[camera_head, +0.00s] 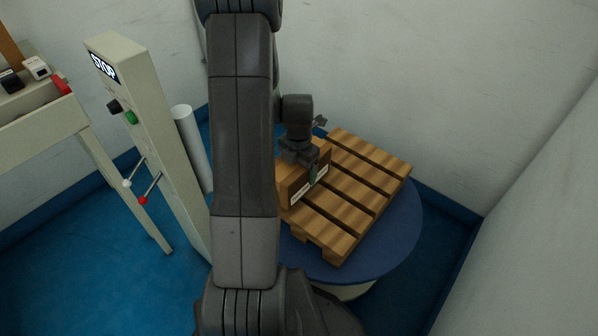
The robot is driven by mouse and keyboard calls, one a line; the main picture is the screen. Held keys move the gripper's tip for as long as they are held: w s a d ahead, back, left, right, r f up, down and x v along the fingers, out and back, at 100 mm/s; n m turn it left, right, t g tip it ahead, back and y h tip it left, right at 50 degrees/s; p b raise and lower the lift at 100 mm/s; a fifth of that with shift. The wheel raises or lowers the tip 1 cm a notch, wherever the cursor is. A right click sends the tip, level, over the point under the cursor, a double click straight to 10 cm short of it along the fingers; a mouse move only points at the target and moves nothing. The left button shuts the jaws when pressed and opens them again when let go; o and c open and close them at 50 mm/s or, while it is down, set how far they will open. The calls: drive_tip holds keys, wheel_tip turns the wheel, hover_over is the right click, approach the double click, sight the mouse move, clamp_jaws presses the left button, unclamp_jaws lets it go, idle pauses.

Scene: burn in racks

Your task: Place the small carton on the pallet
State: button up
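The small carton (296,190) is a brown box with a white label on its near side. It is at the left part of the wooden pallet (352,212), and my arm hides its left side. I cannot tell whether it rests on the slats or hangs just above them. My gripper (312,170) is at the carton's top, with one finger against the labelled face. The other finger is hidden, so its grip on the carton is not clear. The pallet's right slats are bare.
The pallet lies on a round blue table (400,240). A beige post (150,130) with a STOP sign, buttons and small levers stands left of my arm, beside a white cylinder (190,145). A beige bench (40,125) is at far left. White walls close in behind and at right.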

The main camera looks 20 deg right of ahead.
drive_tip(key=shift+f, duration=0.3)
drive_tip(key=shift+f, duration=0.15)
drive_tip(key=o, duration=1.5)
wheel_tip(320, 180, up, 12)
drive_tip(key=p, duration=0.3)
drive_tip(key=shift+r+p, duration=0.2)
drive_tip(key=shift+p, duration=0.15)
